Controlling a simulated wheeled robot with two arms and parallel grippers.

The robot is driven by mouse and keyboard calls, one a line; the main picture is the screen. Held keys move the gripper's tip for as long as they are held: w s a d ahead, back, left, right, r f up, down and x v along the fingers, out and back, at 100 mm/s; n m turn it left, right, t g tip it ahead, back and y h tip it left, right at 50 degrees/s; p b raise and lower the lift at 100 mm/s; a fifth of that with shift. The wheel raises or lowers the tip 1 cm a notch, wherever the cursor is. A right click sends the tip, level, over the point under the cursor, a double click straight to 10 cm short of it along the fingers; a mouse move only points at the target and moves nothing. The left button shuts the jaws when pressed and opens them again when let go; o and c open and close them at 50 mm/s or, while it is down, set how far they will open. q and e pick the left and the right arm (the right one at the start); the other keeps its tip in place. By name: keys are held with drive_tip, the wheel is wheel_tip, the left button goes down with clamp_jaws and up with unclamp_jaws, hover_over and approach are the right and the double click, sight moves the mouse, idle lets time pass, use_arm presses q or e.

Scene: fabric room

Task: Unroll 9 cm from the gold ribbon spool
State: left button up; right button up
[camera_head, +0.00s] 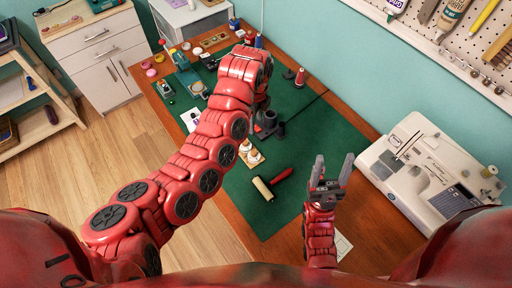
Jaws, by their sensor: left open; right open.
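I cannot make out the gold ribbon spool for sure; the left arm covers part of the work table. My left gripper (266,125) is a dark shape low over the green mat (300,135), below the bent red wrist. Its fingers are partly hidden and small, and I see nothing clearly held in them. My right gripper (333,166) points up the picture near the mat's right part, with its two grey fingers spread apart and nothing between them.
A cream roller with a red handle (265,188) and a small board with white pieces (250,156) lie on the mat. A red thread cone (300,78) stands farther back. A white sewing machine (425,172) stands at right. Small items crowd the far left.

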use_arm(q)
hover_over(254, 152)
wheel_tip(254, 152, down, 9)
drive_tip(key=shift+r, duration=0.2)
wheel_tip(254, 152, down, 7)
drive_tip(key=shift+f+p, duration=0.15)
drive_tip(key=shift+p, duration=0.3)
drive_tip(key=shift+f, duration=0.6)
clamp_jaws()
